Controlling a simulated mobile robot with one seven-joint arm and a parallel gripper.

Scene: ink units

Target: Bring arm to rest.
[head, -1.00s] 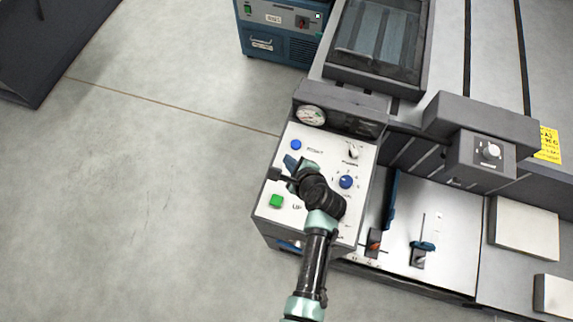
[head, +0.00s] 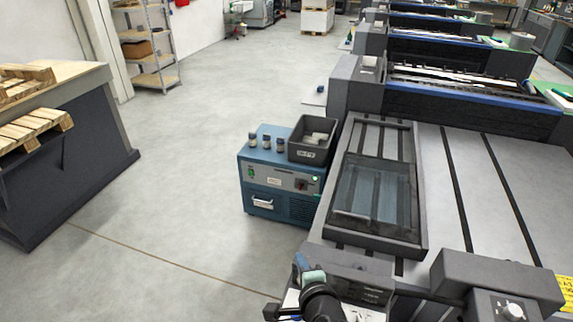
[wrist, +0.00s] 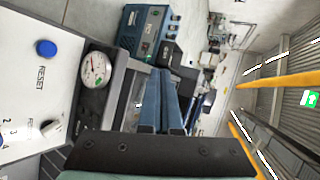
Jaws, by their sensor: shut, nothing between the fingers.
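My gripper (head: 300,263) shows at the bottom middle of the head view, above the near control panel. In the wrist view its two blue-grey fingers (wrist: 168,100) lie side by side, shut and empty. They point away from the panel, toward the blue cabinet and the far room. The white control panel (wrist: 40,85) fills the left of the wrist view, with a blue RESET button (wrist: 46,48) and a round gauge (wrist: 95,69). The fingers do not appear to touch anything. Most of the panel is out of the head view or hidden behind my arm.
A blue cabinet (head: 258,198) with a dark bin (head: 312,140) and several small jars stands beyond the panel. The grey machine bed with a framed glass tray (head: 375,190) is to the right. A dark workbench (head: 75,165) is at left. Open floor (head: 190,170) lies between.

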